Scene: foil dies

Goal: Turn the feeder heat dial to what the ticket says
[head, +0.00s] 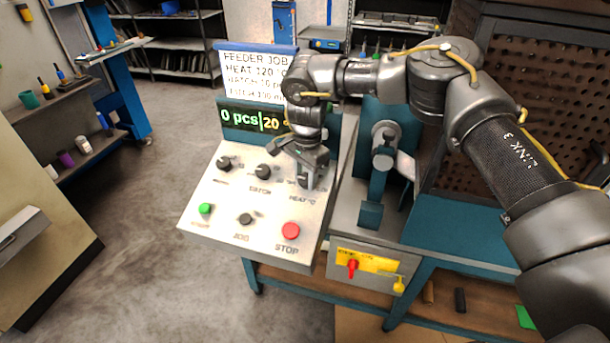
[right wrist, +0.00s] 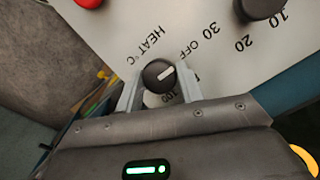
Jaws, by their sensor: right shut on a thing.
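The heat dial (right wrist: 153,79) is a small black knob with a white pointer mark, beside the HEAT °C label in the right wrist view. My right gripper (right wrist: 158,84) is shut on it, one finger on each side. The pointer slants towards the OFF mark; the lower scale numbers are partly hidden. My left gripper is out of view.
The display (head: 250,121) shows 0 pcs and 20, cut off by my arm.

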